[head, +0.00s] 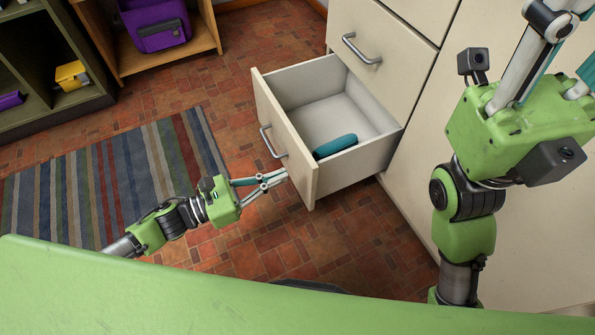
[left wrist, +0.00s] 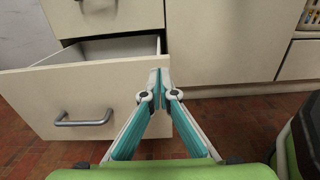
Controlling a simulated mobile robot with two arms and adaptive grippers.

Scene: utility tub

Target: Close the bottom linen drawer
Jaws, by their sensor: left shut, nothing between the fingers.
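The bottom linen drawer (head: 284,139) stands pulled out from the cream cabinet, with a grey bar handle (head: 272,142) on its front. A teal rounded item (head: 335,146) lies inside it. My left gripper (head: 284,174) is shut and empty, its tips at the near end of the drawer front. In the left wrist view the drawer front (left wrist: 85,100) fills the left side, and the fingertips (left wrist: 159,76) overlap its right edge; I cannot tell whether they touch. My right gripper (head: 547,20) is raised at the right, partly cut off, and its finger opening is unclear.
A closed drawer with a handle (head: 361,48) sits above the open one. A striped rug (head: 110,180) lies on the brick floor. Shelves at the upper left hold a purple bag (head: 158,25) and a yellow item (head: 71,75). Floor between rug and drawer is clear.

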